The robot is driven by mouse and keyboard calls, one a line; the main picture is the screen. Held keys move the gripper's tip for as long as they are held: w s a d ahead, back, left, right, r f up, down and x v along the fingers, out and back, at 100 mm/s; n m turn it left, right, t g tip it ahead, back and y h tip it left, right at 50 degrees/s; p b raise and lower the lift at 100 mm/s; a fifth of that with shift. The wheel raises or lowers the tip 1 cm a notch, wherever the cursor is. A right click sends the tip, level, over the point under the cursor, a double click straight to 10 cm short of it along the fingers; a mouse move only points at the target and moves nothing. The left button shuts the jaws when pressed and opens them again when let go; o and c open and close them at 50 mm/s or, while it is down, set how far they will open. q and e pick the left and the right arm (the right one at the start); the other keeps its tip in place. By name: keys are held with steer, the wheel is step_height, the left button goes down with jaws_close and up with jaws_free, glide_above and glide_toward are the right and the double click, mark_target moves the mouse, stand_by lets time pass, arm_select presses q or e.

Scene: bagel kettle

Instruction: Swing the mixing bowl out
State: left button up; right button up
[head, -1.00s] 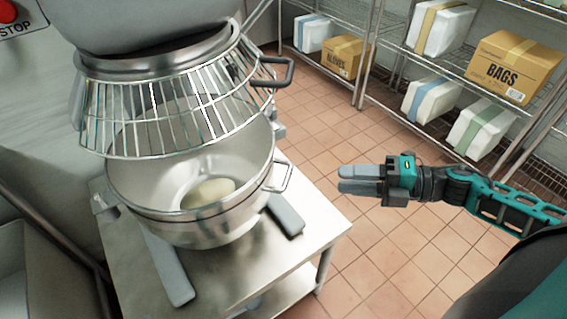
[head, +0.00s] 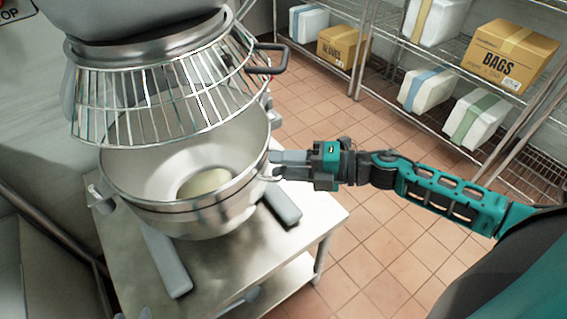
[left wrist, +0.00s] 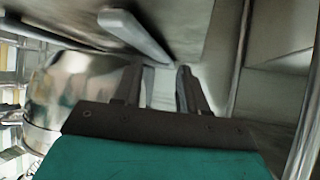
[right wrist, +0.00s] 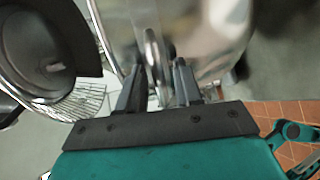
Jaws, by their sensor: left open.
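The steel mixing bowl (head: 135,187) sits under the mixer's wire guard (head: 150,105), with pale dough (head: 205,182) inside. My right gripper (head: 274,164) is at the bowl's right side, at its loop handle. In the right wrist view the bowl handle (right wrist: 152,58) stands between the fingers of my right gripper (right wrist: 158,80), which are apart with a gap around it. In the left wrist view my left gripper (left wrist: 160,78) is open and empty, with the bowl's polished side (left wrist: 85,88) to its left. I cannot make out the left gripper clearly in the head view.
The bowl is above a steel table (head: 270,240) with two grey mixer feet (head: 168,262). The guard's dark handle (head: 270,60) juts out above my right gripper. Shelves with a BAGS box (head: 510,58) stand at the back right. The tiled floor (head: 360,250) is clear.

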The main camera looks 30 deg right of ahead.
steer(key=shift+w+a, duration=0.1)
steer(key=shift+w, duration=0.05)
jaws_close()
stand_by(0.6)
